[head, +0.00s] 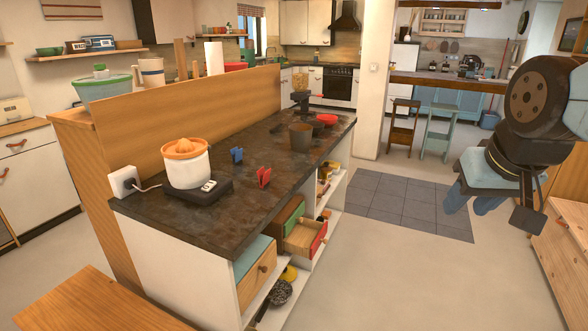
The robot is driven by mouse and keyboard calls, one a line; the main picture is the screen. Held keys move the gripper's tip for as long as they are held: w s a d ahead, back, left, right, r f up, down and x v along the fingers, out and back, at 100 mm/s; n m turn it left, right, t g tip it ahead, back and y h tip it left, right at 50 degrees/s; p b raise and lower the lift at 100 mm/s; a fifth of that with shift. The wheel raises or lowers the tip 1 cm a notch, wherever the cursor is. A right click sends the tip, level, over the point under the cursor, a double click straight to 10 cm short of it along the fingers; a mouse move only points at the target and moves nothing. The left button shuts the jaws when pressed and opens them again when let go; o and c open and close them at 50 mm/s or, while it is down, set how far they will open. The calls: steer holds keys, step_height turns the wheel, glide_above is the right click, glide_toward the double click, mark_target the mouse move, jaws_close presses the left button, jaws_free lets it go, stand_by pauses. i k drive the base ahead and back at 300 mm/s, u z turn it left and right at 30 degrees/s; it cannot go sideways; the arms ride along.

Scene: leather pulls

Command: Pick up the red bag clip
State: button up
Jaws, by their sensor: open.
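The red bag clip (264,177) stands on the dark stone counter (240,205), near its front edge and right of the juicer. A blue bag clip (237,155) stands a little behind it to the left. My gripper (468,203) is at the right of the head view, over the floor and well apart from the counter. Its blue fingers point down and are open, with nothing seen between them.
An orange-topped citrus juicer (187,165) stands on a dark base at the counter's left, by a plugged white socket box (125,182). An open drawer (303,238) juts out below the counter. Floor between counter and gripper is clear.

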mark_target(260, 172)
steer(key=z, duration=0.2)
steer(key=i, duration=1.75)
steer(key=u, duration=0.8)
steer(key=k, duration=0.9)
steer(key=u, duration=0.2)
steer(key=i, duration=0.9)
steer(key=z, duration=0.1)
